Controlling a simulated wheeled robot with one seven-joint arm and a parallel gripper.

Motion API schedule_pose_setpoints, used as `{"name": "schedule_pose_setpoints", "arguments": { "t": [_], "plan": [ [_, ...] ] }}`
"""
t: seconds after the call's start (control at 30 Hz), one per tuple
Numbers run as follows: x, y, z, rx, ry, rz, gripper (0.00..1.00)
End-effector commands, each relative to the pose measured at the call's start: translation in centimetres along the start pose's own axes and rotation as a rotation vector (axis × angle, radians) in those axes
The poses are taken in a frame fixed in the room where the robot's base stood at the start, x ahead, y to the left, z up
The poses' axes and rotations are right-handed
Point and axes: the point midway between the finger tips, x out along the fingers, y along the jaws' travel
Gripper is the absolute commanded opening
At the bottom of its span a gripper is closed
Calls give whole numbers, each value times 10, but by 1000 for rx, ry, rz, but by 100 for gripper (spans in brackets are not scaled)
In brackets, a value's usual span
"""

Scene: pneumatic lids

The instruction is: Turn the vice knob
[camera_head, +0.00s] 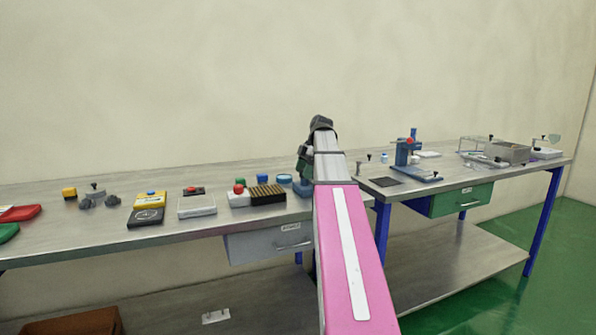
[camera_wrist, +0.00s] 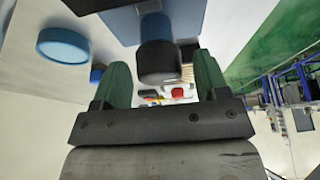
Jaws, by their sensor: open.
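The vice shows in the wrist view as a blue block (camera_wrist: 184,20) with a short blue neck (camera_wrist: 156,27) and a dark round knob (camera_wrist: 158,66) on its end. My gripper (camera_wrist: 163,76) has two green fingers, spread apart with nothing held. The knob appears in the gap between the fingertips, with space at both sides. I cannot tell how deep it is between them. In the head view, my gripper (camera_head: 305,163) is at the bench's right end, over a small blue part (camera_head: 302,188) of what looks like the vice. My arm hides most of it.
A blue round dish (camera_wrist: 62,45) lies beside the vice in the wrist view. On the left bench (camera_head: 110,225), a brown slotted block (camera_head: 268,193) and a white box with a red button (camera_head: 239,196) stand close by. A blue press (camera_head: 405,152) stands on the right bench.

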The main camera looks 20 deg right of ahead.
Motion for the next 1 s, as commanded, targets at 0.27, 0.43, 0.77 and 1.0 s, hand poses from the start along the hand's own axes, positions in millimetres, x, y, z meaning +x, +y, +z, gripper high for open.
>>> {"name": "schedule_pose_setpoints", "arguments": {
  "t": [0.27, 0.43, 0.77, 1.0],
  "plan": [
    [1, -1, 1, 0, 0, 0, 67],
    [1, -1, 1, 0, 0, 0, 19],
    [1, -1, 1, 28, 0, 12, 19],
    [1, -2, 1, 143, -1, 60, 19]
  ]
}}
